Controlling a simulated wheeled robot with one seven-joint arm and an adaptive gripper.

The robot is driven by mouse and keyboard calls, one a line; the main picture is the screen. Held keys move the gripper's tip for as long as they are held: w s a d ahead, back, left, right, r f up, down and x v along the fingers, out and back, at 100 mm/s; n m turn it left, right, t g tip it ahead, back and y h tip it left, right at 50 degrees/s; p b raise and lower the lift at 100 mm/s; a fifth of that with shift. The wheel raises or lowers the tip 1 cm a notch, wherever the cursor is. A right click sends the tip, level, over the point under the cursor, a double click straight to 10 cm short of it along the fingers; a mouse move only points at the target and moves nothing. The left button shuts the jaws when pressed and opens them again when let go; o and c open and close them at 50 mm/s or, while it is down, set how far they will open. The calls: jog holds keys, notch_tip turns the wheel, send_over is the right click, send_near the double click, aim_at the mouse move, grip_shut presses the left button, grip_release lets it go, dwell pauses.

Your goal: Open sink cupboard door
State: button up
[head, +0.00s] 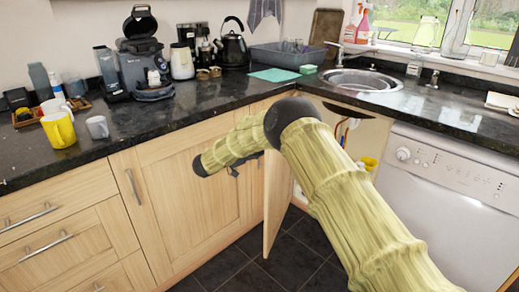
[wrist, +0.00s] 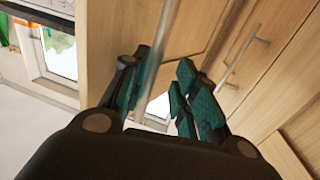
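The sink cupboard door (head: 276,200) stands swung well out from the cabinet, left of the opening under the sink (head: 365,82). Pipes and a yellow item (head: 368,162) show inside the cupboard. My arm crosses in front and hides part of the door and opening. My gripper (head: 234,172) is on the left side of the door, small and partly hidden. In the wrist view, my gripper (wrist: 168,95) has its teal-padded fingers apart. A metal bar handle (wrist: 158,65) runs between them, nearer the left finger; I cannot tell whether it touches.
A closed cupboard door (head: 190,170) with a bar handle and drawers (head: 60,245) are at left. A white dishwasher (head: 450,190) is right of the opening. Dark floor tiles (head: 290,262) are clear. The dark worktop (head: 200,112) holds kettle, mugs and machines.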

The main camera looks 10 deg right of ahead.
jog(key=shift+r, duration=0.4)
jog(key=v, duration=1.2)
jog(key=shift+f, duration=0.35)
jog(key=shift+c, duration=0.2)
